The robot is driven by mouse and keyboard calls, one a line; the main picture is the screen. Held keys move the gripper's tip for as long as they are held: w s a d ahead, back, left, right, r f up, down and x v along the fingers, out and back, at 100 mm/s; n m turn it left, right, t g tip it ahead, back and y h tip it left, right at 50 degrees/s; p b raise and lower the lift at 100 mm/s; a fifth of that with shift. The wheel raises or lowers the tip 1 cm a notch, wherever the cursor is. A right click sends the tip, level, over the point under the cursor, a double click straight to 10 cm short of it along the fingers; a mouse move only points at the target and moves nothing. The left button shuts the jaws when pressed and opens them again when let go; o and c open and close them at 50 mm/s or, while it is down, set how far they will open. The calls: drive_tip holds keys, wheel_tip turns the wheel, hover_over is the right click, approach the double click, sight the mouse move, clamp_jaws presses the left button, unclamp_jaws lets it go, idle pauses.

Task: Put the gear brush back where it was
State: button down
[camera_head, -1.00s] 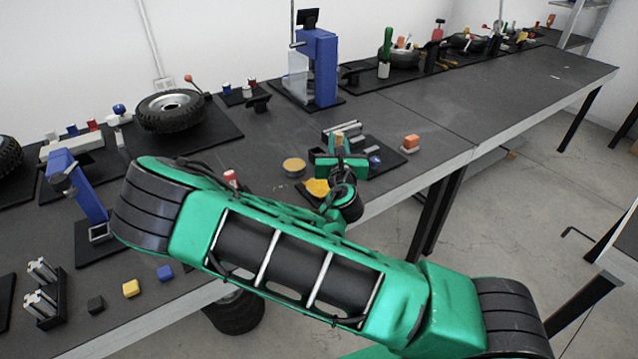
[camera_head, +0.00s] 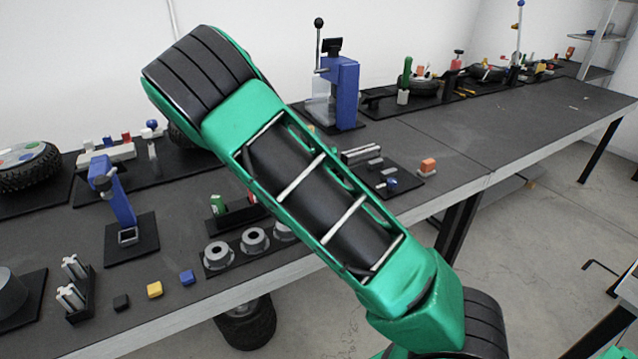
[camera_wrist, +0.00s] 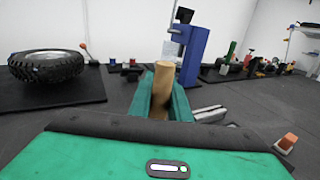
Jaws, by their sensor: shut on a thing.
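In the wrist view my gripper (camera_wrist: 166,98) is shut on a tan wooden cylindrical piece (camera_wrist: 163,80), which looks like the handle of the gear brush. It stands upright between the green fingers. The brush's lower end is hidden behind the fingers and my gripper body. In the head view my arm covers the gripper and the brush. The place the brush came from cannot be told from these frames.
A blue press (camera_head: 345,92) stands at the back of the bench. A black tray with grey metal rings (camera_head: 219,254) lies near the front edge. An orange block (camera_head: 427,166) sits at right. A blue stand (camera_head: 115,190) is at left.

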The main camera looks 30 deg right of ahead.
drive_tip(key=shift+w+d+f, duration=0.55)
drive_tip(key=shift+d+f, duration=1.25)
drive_tip(key=shift+d, duration=0.05)
drive_tip(key=shift+w+d+f, duration=0.6)
drive_tip(key=shift+d+f, duration=1.2)
drive_tip(key=shift+w+d+f, duration=0.55)
drive_tip(key=shift+d+f, duration=1.25)
drive_tip(key=shift+d, duration=0.05)
drive_tip(key=shift+f, duration=0.1)
drive_tip(key=c, duration=1.6)
unclamp_jaws()
drive_tip(key=shift+c, duration=0.2)
